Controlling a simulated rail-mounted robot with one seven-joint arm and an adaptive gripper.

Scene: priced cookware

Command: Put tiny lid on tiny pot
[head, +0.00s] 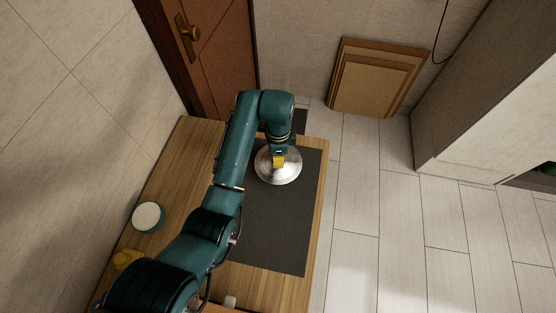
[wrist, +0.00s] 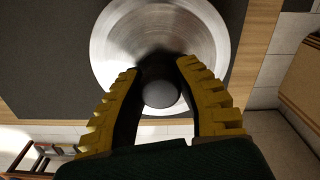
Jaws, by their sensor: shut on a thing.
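A round silvery metal lid (head: 270,170) shows at the far end of the counter, over the dark mat. In the wrist view the lid (wrist: 120,45) fills the upper middle, with a dark round knob (wrist: 160,92) between the fingers. My gripper (wrist: 160,85) has yellow ridged fingers and is shut on the lid's knob; it also shows in the head view (head: 279,162). No pot can be made out in either view; whether one is under the lid is hidden.
The dark mat (head: 275,235) lies on a wooden counter (head: 180,165). A white-topped teal container (head: 148,216) and a yellow object (head: 127,258) stand at the left. Framed boards (head: 372,80) lean on the back wall. The mat's near part looks clear.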

